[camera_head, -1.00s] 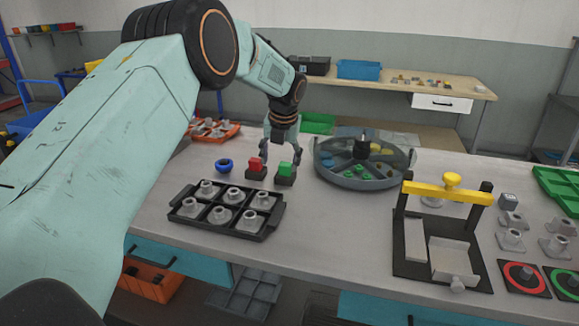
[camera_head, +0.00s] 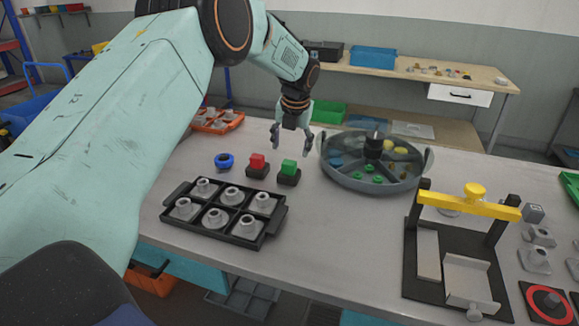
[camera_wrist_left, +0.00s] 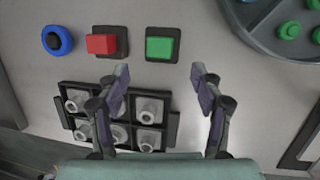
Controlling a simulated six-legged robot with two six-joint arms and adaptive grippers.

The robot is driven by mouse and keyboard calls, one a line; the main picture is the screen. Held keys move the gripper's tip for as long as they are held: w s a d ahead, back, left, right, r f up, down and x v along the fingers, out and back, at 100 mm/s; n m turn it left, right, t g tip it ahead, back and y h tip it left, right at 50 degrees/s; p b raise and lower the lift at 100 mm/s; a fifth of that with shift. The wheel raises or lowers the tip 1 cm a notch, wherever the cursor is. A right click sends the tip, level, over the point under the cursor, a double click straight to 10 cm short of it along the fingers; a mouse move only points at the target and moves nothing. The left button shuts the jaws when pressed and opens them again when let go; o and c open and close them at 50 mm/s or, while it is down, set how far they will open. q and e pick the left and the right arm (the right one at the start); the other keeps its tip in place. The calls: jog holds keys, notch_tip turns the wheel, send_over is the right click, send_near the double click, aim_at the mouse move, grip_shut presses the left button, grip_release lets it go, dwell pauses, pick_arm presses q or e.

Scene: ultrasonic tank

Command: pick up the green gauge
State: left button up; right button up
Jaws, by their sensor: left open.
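The green gauge, a green block on a dark square base, (camera_head: 289,168) stands on the grey table just right of a red block on a like base (camera_head: 257,162). In the left wrist view the green block (camera_wrist_left: 160,47) lies just beyond my fingertips, about midway between them. My left gripper (camera_head: 291,147) is open and empty, above and a little behind the green block, not touching it. The open fingers also show in the left wrist view (camera_wrist_left: 160,78). My right gripper is out of view.
A blue ring (camera_head: 224,161) lies left of the red block. A black tray (camera_head: 272,228) of grey fittings stands in front. A round divided tank (camera_head: 345,184) with green and yellow pieces stands close right. A yellow-barred fixture (camera_head: 411,262) is at front right.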

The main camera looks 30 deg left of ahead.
aim_at(289, 163)
pick_arm(q)
jog(key=x, duration=0.6)
jog(key=shift+w+a, duration=0.15)
jog(key=shift+f, duration=0.4)
jog(key=shift+w+f, duration=0.1)
jog(key=shift+w, duration=0.1)
jog(key=shift+c, duration=0.2)
jog(key=shift+s, duration=0.15)
jog(key=c, duration=1.3)
